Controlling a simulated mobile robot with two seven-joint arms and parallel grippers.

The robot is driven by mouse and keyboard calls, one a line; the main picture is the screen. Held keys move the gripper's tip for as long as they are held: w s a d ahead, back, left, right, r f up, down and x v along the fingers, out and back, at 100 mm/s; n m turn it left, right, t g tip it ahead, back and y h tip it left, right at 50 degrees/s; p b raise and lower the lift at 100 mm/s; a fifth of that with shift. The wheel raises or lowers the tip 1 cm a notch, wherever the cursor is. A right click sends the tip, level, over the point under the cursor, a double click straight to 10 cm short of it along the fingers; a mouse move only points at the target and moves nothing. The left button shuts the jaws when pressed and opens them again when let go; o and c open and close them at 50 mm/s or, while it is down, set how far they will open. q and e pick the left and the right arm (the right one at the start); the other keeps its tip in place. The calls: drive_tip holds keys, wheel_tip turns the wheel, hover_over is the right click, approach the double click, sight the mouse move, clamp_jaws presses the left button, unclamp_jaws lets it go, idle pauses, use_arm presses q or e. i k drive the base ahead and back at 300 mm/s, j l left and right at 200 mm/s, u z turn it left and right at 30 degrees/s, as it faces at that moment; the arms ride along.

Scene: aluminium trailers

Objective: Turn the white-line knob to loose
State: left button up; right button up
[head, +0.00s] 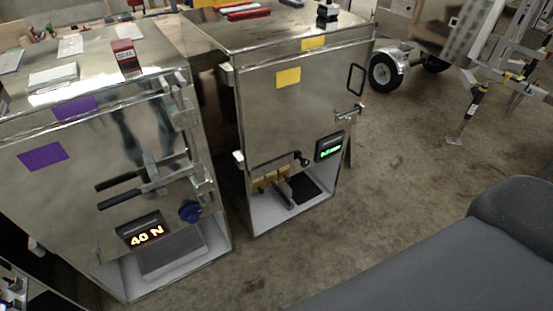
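No white line can be made out on any knob at this size. A dark blue knob (190,211) sits low on the front of the left metal box (120,120), right of an orange display (146,233) that reads "40 N". A small black knob (303,159) is on the front of the right metal box (260,120), beside a green-lit display (330,147) too small to read. Neither of my grippers can be recognised in the head view.
Black-handled clamps (135,185) stick out from the left box. A red block (124,56) and papers lie on its top. A wheeled trailer (385,72) stands at the back right. Concrete floor (400,180) is clear; a dark grey rounded shape covers the bottom right.

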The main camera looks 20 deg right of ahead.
sight(304, 162)
drive_tip(key=i+l+u, duration=0.1)
drive_tip(key=l+u, duration=0.15)
drive_tip(key=l, duration=0.2)
drive_tip(key=l+u, duration=0.25)
drive_tip(key=l, duration=0.2)
drive_tip(key=l+u, duration=0.25)
drive_tip(key=l, duration=1.8)
drive_tip(key=l+u, duration=0.15)
drive_tip(key=l, duration=0.95)
drive_tip(key=k+l, duration=0.15)
drive_tip(key=l, duration=1)
